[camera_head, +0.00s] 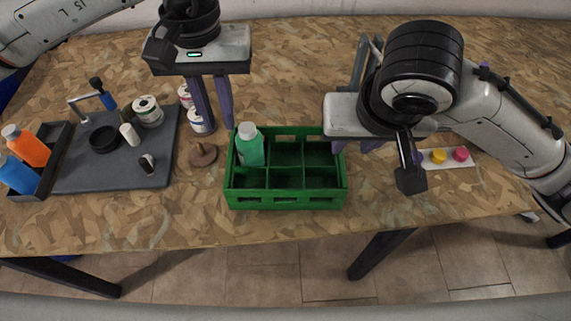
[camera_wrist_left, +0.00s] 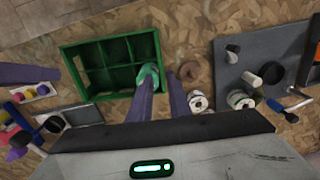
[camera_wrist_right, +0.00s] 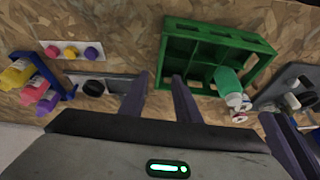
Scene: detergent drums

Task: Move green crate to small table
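The green crate (camera_head: 288,203) stands upright on the wooden table. It has several compartments, and a green bottle with a white cap (camera_head: 250,148) stands in its back left one. The crate also shows in the left wrist view (camera_wrist_left: 112,96) and the right wrist view (camera_wrist_right: 222,38). My left gripper (camera_head: 212,130) is open and empty, behind and left of the crate, with its fingers pointing down. My right gripper (camera_head: 352,147) is at the crate's right side; its fingers look parted and empty in the right wrist view (camera_wrist_right: 158,85). No separate small table is clearly visible.
A dark grey tray (camera_head: 115,175) with cups and rolls lies at the left, next to a black caddy (camera_head: 38,190) with orange and blue bottles. A white strip with coloured knobs (camera_head: 455,163) lies right.

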